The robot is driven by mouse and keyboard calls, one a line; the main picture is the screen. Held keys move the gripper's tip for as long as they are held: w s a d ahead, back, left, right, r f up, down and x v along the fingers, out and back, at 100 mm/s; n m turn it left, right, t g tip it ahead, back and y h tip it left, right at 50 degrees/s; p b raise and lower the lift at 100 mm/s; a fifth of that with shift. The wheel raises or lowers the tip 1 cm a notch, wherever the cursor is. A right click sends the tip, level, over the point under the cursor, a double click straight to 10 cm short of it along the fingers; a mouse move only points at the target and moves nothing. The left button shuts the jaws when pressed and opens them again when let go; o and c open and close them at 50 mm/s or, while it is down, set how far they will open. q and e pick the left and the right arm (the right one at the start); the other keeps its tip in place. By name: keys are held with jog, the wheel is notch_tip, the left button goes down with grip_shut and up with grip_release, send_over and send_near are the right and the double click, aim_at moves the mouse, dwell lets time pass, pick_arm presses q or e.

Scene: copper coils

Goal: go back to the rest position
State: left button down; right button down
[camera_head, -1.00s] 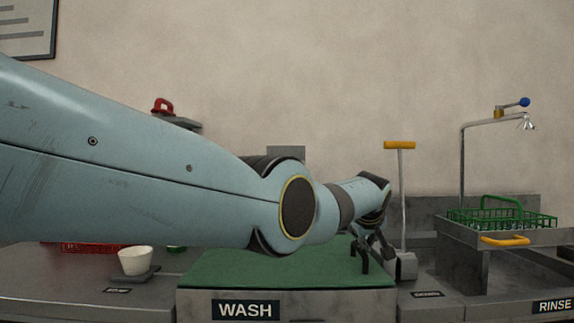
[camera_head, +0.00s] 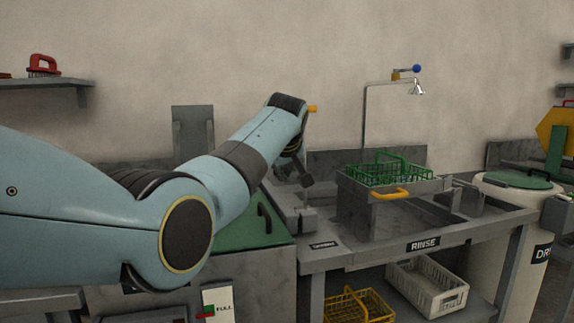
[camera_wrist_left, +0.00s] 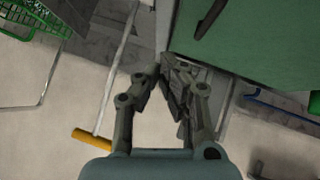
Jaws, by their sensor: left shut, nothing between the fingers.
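My left gripper (camera_head: 300,178) is at the end of the blue-grey arm, in the air by the right side of the wash tank with the green lid (camera_head: 232,237). In the left wrist view its dark fingers (camera_wrist_left: 173,88) are closed together with nothing between them. The green lid (camera_wrist_left: 265,40) and its dark handle (camera_wrist_left: 211,18) lie at the upper right of that view. My right gripper is in neither view.
A yellow-handled lever (camera_wrist_left: 92,139) with a metal rod stands close to the left gripper. The rinse station holds a green wire basket (camera_head: 365,176) under a shower tap (camera_head: 414,88). A white crate (camera_head: 425,287) and yellow basket (camera_head: 358,306) are below. A lidded drum (camera_head: 515,205) stands right.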

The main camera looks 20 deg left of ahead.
pick_arm(q)
jog(key=s+a+f+m+g, duration=0.1)
jog(key=s+a+f+m, duration=0.15)
jog(key=s+f, duration=0.75)
jog(key=s+a+f+m+g, duration=0.1)
jog(key=s+a+f+g, duration=0.15)
jog(key=s+f, duration=0.8)
jog(key=s+r+m+g+h, duration=0.15)
jog(key=s+m, duration=0.45)
jog(key=s, duration=2.9)
notch_tip(320, 180, down, 27)
jog(key=s+a+g, duration=0.2)
jog(key=s+a+f+g, duration=0.1)
jog(key=s+f, duration=1.4)
jog(key=s, duration=0.2)
jog(key=shift+s+f+n+h, duration=0.25)
jog(key=shift+f+n+h, duration=0.1)
jog(key=shift+n, duration=0.1)
